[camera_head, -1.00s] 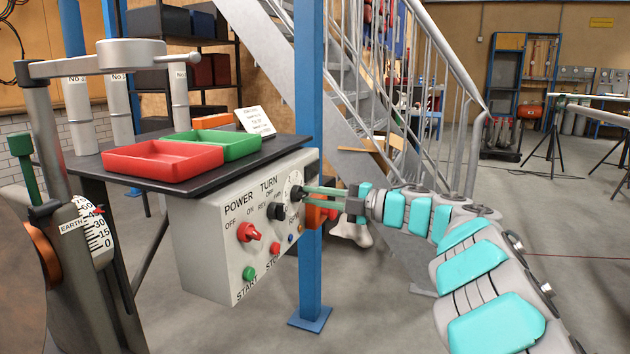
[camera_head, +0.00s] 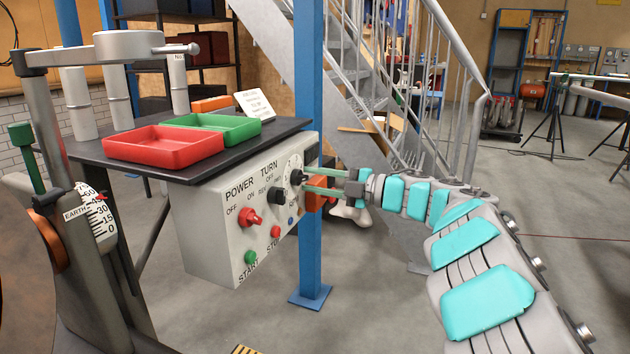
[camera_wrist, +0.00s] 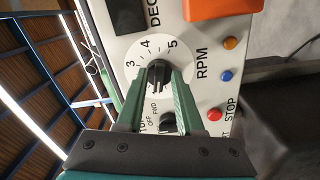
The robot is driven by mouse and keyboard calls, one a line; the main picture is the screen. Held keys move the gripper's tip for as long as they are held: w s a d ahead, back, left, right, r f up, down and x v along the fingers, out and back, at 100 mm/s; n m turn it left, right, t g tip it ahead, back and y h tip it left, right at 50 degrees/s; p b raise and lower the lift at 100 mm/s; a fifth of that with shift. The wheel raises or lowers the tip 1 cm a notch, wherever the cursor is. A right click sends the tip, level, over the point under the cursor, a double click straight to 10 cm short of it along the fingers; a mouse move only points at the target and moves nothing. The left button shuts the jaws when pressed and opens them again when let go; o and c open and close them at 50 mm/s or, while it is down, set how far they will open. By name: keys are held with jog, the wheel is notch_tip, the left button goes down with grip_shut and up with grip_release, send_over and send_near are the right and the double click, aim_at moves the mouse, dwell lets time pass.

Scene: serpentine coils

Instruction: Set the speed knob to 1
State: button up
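The speed knob (camera_wrist: 158,73) is a dark knob on a white round dial marked RPM; the numbers 3, 4 and 5 show in the wrist view, and 1 is not visible. Its pointer setting cannot be read. In the head view the knob (camera_head: 297,177) sits at the upper right of the grey control box (camera_head: 215,255). My gripper (camera_head: 306,179) has its two green fingers apart, one on each side of the knob. In the wrist view my gripper (camera_wrist: 160,82) has its fingertips beside the knob, and the fingers hide the dial's lower part.
The black turn knob (camera_head: 277,196) is close below left of the dial, with the red power knob (camera_head: 250,218) further left. An orange part (camera_head: 316,200) and a blue post (camera_head: 309,250) stand just right of the box. Trays (camera_head: 165,150) lie on the tabletop above.

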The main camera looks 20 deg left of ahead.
jog(key=shift+o, duration=0.5)
jog(key=d, duration=0.7)
jog(key=shift+s+d+b, duration=0.3)
jog(key=shift+s+d, duration=0.05)
